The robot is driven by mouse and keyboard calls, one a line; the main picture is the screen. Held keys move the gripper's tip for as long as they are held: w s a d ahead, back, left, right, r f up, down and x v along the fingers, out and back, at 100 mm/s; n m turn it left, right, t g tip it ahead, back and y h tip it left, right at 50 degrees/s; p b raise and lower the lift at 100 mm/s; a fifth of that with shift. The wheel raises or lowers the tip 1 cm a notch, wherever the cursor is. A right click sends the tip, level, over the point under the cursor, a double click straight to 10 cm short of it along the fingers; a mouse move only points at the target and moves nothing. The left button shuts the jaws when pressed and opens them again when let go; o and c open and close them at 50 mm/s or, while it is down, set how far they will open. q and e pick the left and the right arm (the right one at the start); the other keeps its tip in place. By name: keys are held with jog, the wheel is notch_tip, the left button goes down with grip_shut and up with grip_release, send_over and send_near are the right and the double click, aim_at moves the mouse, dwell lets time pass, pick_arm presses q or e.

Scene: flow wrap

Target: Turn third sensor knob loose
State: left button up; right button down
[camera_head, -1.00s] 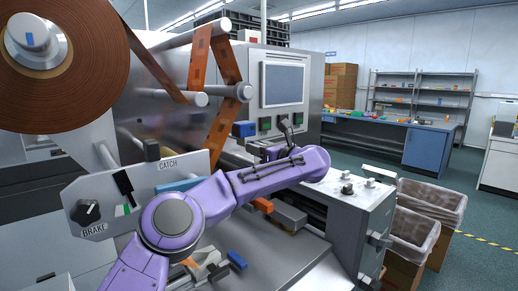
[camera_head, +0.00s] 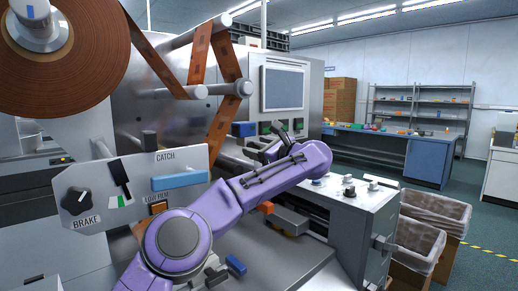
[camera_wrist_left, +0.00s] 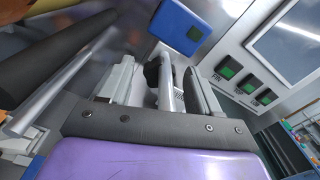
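In the left wrist view, a black knob (camera_wrist_left: 153,73) sits by a bright metal bar, and both show between the fingers of my left gripper (camera_wrist_left: 165,88). The fingers are apart; a gap shows around the knob, and I cannot tell whether either touches it. In the head view, my left gripper (camera_head: 281,134) is beyond the bend of my purple arm, below the machine's screen. It is small and partly hidden there. I cannot make out the row of sensor knobs or which one is third. My right gripper is not in view.
A blue box (camera_wrist_left: 185,25) is close ahead of the gripper, with green buttons (camera_wrist_left: 247,86) to its right. In the head view, a brown film roll (camera_head: 75,60) and the brake panel (camera_head: 135,187) stand left. A white unit with small knobs (camera_head: 349,190) stands right, beside lined bins.

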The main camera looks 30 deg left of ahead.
pick_arm(q)
jog(key=shift+d, duration=0.1)
jog(key=shift+s+d+f, duration=0.1)
jog(key=shift+d+f, duration=0.05)
jog(key=shift+d, duration=0.15)
jog(key=b+v, duration=0.3)
jog(key=v, duration=0.6)
jog(key=shift+s+d, duration=0.2)
jog(key=shift+d, duration=0.15)
